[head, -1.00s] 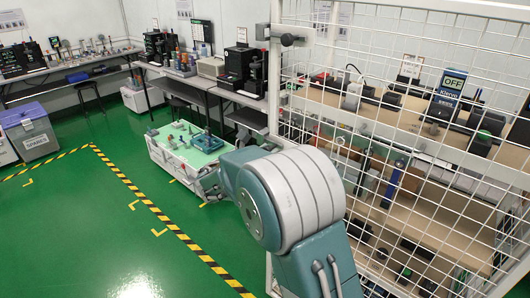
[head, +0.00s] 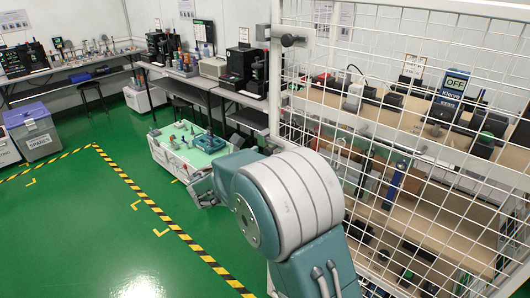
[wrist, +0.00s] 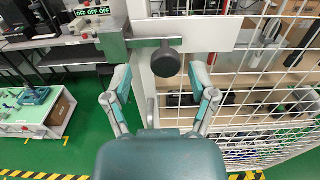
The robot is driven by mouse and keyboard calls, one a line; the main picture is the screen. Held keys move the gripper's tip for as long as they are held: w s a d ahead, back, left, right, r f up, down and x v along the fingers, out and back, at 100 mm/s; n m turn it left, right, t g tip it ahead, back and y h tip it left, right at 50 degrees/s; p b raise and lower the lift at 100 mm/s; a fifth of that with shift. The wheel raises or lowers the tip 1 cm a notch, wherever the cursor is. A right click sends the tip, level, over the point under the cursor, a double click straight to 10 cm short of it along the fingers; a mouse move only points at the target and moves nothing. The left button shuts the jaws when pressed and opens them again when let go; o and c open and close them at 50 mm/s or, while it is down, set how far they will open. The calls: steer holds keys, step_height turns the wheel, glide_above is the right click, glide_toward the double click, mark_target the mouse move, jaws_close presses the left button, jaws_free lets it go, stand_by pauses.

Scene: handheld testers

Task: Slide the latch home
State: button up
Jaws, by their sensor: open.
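The latch is a grey metal bar (wrist: 145,43) with a round dark knob (wrist: 166,62), mounted on a white plate (wrist: 205,33) at the post of the mesh cage. The bar's left end meets a grey metal bracket (wrist: 112,42); I cannot tell how far it goes in. In the head view the knob (head: 289,40) sits high on the cage post. My gripper (wrist: 160,72) is open, one finger on each side of the knob in the wrist view. No contact shows, and the depth gap is unclear.
White mesh (head: 400,130) fills the right side, with loaded shelves behind it. A white case with a pale green top (head: 170,139) stands on the floor. Benches line the back wall. The green floor (head: 90,230) at left is open, marked with striped tape (head: 135,188).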

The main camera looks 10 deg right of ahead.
steer(key=v, duration=1)
steer(key=shift+a, duration=0.3)
steer(key=shift+w, duration=0.1)
steer(key=s+d+r+m+g+y, duration=0.1)
steer(key=s+d+m+g+y, duration=0.5)
steer(key=s+d+m, duration=0.65)
steer(key=s+a+m+t+y, duration=0.1)
steer(key=s+a+m+y, duration=0.1)
steer(key=s+m+y, duration=0.6)
steer(key=shift+s+a+m+y, duration=0.25)
steer(key=shift+s+m, duration=2.1)
steer(key=shift+s, duration=2.4)
steer(key=shift+d+f, duration=0.1)
steer(key=shift+f, duration=0.05)
